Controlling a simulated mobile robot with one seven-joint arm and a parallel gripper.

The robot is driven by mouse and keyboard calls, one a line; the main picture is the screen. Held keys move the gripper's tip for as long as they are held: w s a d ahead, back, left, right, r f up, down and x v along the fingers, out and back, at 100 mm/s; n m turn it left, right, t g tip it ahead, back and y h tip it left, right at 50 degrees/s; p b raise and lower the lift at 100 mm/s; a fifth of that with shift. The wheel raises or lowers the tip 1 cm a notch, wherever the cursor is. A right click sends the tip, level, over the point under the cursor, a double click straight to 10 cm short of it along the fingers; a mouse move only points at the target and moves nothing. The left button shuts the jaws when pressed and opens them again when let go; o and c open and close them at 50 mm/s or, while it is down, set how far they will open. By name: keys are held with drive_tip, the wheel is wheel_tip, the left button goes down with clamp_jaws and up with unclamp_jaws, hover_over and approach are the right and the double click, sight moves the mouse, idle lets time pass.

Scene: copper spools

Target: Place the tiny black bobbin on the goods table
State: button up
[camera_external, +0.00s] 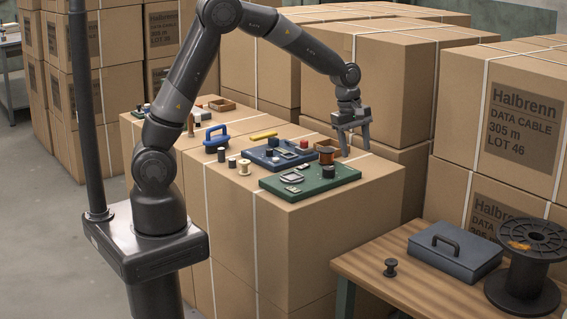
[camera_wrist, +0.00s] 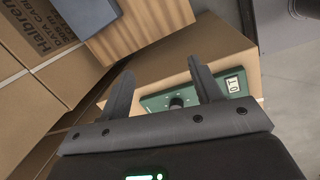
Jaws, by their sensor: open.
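A tiny black bobbin (camera_external: 390,267) stands upright on the wooden table (camera_external: 362,263) at the lower right, the only table close by and seemingly the goods table. My gripper (camera_external: 355,151) is open and empty, pointing down at the right end of the carton stack, beside a copper-coloured spool (camera_external: 327,155). It is well apart from the bobbin, above and behind it. In the wrist view my open fingers (camera_wrist: 160,66) show with the green board (camera_wrist: 151,103) and a dark round piece (camera_wrist: 176,103) beyond. The wooden table (camera_wrist: 140,30) shows at the top; I cannot make out the bobbin there.
A blue-grey case (camera_external: 450,262) and a large black reel (camera_external: 525,265) stand on the wooden table. The cartons (camera_external: 330,235) carry a green board (camera_external: 300,190), a blue board (camera_external: 270,158) and several spools. Tall cartons (camera_external: 385,95) stand behind my gripper.

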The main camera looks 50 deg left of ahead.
drive_tip(key=s+a+r+m+t, duration=0.1)
drive_tip(key=s+a+r+m, duration=0.3)
drive_tip(key=s+a+r, duration=0.3)
drive_tip(key=s+a+r+m+t, duration=0.1)
drive_tip(key=s+a+r+m, duration=0.1)
drive_tip(key=s, duration=0.5)
drive_tip(key=s+a+r+m+t+y, duration=0.1)
drive_tip(key=s+a+r+m, duration=0.1)
drive_tip(key=s+a+m, duration=0.3)
drive_tip(key=s+a+r+m+t, duration=0.1)
drive_tip(key=s+a+m, duration=0.3)
drive_tip(key=s, duration=0.6)
drive_tip(key=shift+a+r, duration=0.7)
drive_tip(key=shift+a, duration=0.45)
